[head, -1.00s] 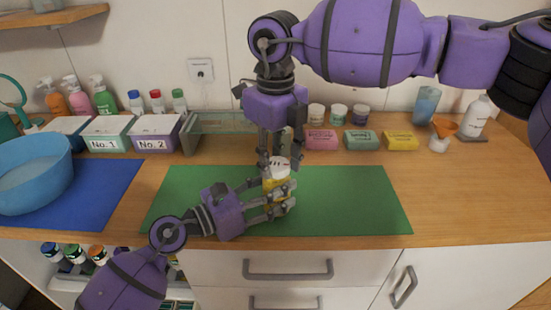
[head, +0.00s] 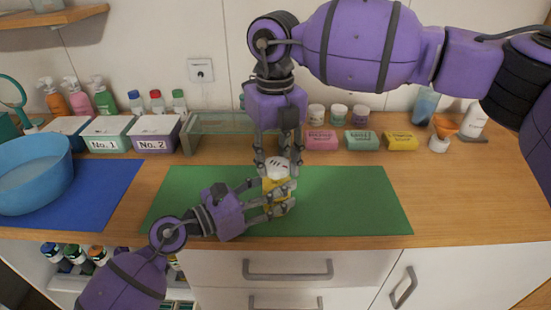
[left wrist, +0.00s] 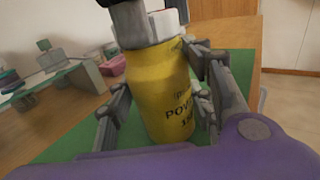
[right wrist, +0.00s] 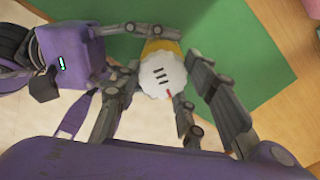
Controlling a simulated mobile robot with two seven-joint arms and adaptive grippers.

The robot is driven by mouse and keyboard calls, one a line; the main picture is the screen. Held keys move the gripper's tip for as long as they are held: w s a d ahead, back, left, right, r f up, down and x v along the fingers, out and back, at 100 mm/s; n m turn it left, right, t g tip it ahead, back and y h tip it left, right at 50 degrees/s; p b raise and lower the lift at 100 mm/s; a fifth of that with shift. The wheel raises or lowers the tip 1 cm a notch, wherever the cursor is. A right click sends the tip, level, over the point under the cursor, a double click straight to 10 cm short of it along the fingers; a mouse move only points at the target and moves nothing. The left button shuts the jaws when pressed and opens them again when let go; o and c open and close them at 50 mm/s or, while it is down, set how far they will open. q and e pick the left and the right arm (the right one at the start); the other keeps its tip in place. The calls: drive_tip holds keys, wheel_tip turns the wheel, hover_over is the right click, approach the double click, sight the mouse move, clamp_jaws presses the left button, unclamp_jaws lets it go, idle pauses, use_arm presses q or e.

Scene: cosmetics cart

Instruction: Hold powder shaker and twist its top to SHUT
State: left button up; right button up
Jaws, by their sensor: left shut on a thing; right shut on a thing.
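The powder shaker has a yellow body (head: 271,184) with dark lettering and a white top (head: 277,164). It stands upright over the green mat (head: 350,200). My left gripper (head: 281,197) is shut around the body from the left; in the left wrist view, fingers flank the yellow body (left wrist: 160,100). My right gripper (head: 277,170) comes from above and is shut on the white top. The right wrist view shows the top (right wrist: 160,75) between its fingers, with several dark slots and a red mark near the rim. The fingers hide part of the shaker.
A glass-topped stand (head: 222,124) and boxes No. 1 (head: 108,140) and No. 2 (head: 153,142) stand behind left. Pink (head: 321,139), green (head: 361,140) and yellow (head: 400,141) blocks sit behind right. A blue basin (head: 35,175) is far left. The mat's right part is clear.

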drive_tip(key=m, duration=0.5)
drive_tip(key=shift+a, duration=0.3)
drive_tip(key=m, duration=0.5)
drive_tip(key=shift+m, duration=0.4)
use_arm(q)
drive_tip(key=shift+d, duration=0.1)
use_arm(e)
drive_tip(key=shift+w, duration=0.1)
drive_tip(key=o, duration=1)
drive_tip(key=shift+o, duration=0.5)
drive_tip(key=shift+d, duration=0.1)
drive_tip(key=shift+w+d, duration=0.1)
